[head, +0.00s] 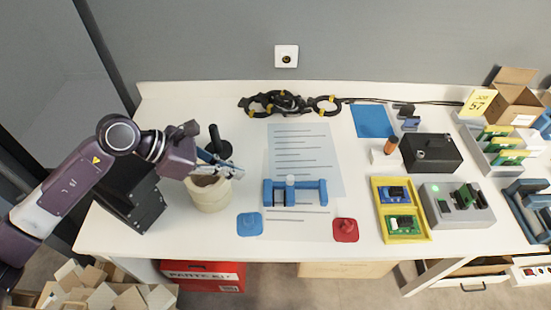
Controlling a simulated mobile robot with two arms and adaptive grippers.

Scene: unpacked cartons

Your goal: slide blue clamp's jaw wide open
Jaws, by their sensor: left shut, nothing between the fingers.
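The blue clamp (312,192) lies across a printed sheet (304,148) in the middle of the white table. It has a long bar, blocks at its ends, a dark part low on its left side and a pale round knob on top. I cannot tell exactly how far its jaw is open. My left gripper (204,156) is shut and empty, to the left of the clamp and apart from it, above a beige tool cup (208,196). Its fingertips are hard to tell from the tools in the cup. My right gripper is out of view.
A blue pad (249,224) and a red piece (345,230) lie in front of the clamp. To its right are a yellow tray (402,236) with boards, a grey fixture (470,218) and a black box (431,153). Black cables (287,103) lie behind.

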